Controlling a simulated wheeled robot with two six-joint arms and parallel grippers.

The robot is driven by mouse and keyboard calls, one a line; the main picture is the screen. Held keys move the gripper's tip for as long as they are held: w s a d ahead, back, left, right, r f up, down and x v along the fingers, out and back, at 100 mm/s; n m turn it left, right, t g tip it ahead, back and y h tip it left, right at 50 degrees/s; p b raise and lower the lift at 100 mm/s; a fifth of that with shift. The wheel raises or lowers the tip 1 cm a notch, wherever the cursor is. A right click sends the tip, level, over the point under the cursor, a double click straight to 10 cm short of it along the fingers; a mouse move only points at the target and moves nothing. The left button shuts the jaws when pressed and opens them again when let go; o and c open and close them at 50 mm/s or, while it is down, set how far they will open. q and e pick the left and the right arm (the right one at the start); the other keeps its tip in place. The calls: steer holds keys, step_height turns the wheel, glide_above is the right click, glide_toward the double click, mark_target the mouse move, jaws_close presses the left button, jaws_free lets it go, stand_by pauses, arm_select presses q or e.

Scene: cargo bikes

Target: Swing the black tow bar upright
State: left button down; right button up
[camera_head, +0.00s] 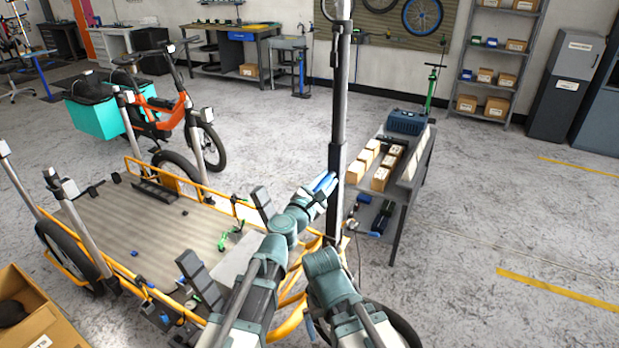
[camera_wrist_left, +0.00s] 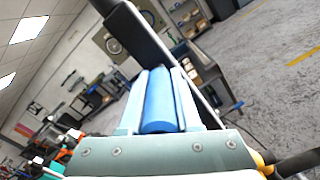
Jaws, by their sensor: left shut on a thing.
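A tall dark bar (camera_head: 336,160), which I take for the black tow bar, stands nearly upright by the orange frame in the head view. Its upper part looks greyer, and its foot is hidden behind my arms. In the left wrist view the black bar (camera_wrist_left: 143,33) crosses slantwise just beyond the fingers. My left gripper (camera_head: 324,185) is beside the bar, shut on a blue cylindrical grip. The blue grip (camera_wrist_left: 158,100) lies between its fingers in the wrist view. How the grip joins the bar is hidden. My right gripper is not in view.
An orange-framed cargo deck (camera_head: 165,225) lies to the left, with small parts on it. A low bench (camera_head: 408,190) with boxes stands close to the bar's right. A cardboard box (camera_head: 40,325) is at lower left. Floor on the right is clear.

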arm_select(q)
steer(key=shift+d, duration=0.15)
steer(key=c, duration=0.6)
jaws_free()
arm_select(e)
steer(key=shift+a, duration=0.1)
arm_select(q)
steer(key=shift+s, duration=0.1)
